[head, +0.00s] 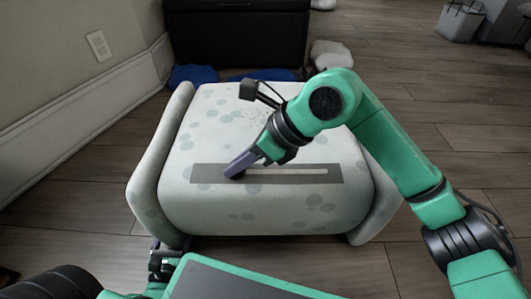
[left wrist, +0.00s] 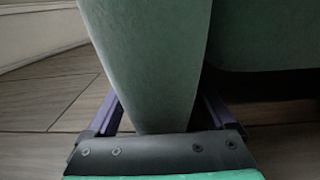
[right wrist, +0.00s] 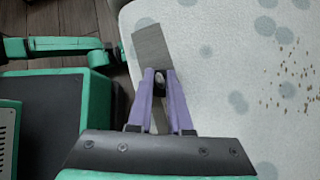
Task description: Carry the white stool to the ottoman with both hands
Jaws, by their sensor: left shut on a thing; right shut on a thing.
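The white stool (head: 230,205), pale with grey-green spots and curved side panels, stands in front of me in the head view. A grey slotted strip (head: 330,173) runs across its top. My right gripper (head: 236,172) is shut on the strip near its left part; the right wrist view shows the strip (right wrist: 152,45) between the fingers. My left gripper (left wrist: 163,112) is shut around the lower part of a side panel (left wrist: 150,60). In the head view the left fingers are largely hidden below the stool's front left edge. A dark box-like piece (head: 238,38), possibly the ottoman, stands behind the stool.
Blue items (head: 192,75) lie on the floor between the stool and the dark piece. A white lump (head: 330,56) lies to their right. A wall with baseboard (head: 85,115) runs close along the left. Wooden floor (head: 440,115) is open on the right.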

